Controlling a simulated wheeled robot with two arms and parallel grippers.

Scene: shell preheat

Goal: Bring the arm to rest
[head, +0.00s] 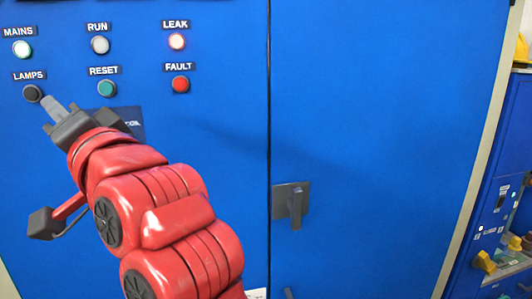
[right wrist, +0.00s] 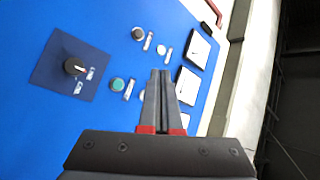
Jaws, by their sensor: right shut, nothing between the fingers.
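My right arm reaches up from the bottom of the head view. Its gripper (head: 47,107) is shut and empty, with the grey fingertips just below and right of the black LAMPS button (head: 32,93). I cannot tell whether they touch the panel. In the right wrist view the two fingers of the gripper (right wrist: 160,74) lie together with nothing between them, in front of the blue cabinet face. My left gripper is not in view.
The blue cabinet (head: 370,120) has lit MAINS (head: 22,48) and LEAK (head: 176,41) lamps, a pale RUN button (head: 99,45), green RESET (head: 106,88) and red FAULT (head: 180,84). A door handle (head: 293,203) juts out. The wrist view shows a black knob (right wrist: 75,67).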

